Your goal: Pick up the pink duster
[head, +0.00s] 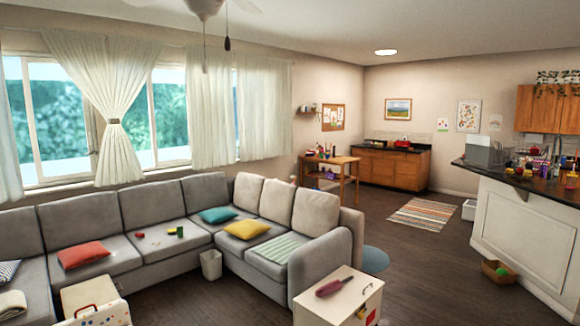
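A dark pink, elongated object with a thin end (330,288), which looks like the pink duster, lies on top of a small white cabinet (318,305) at the bottom, right of centre. It lies flat and slanted, its wider part to the left. Neither of my grippers shows in the head view.
A grey corner sofa (156,215) with cushions fills the left and ends just behind the cabinet. A small bin (211,264) and a blue round stool (374,259) stand nearby. A counter (525,235) and a basket (498,271) are at right. The dark floor between is clear.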

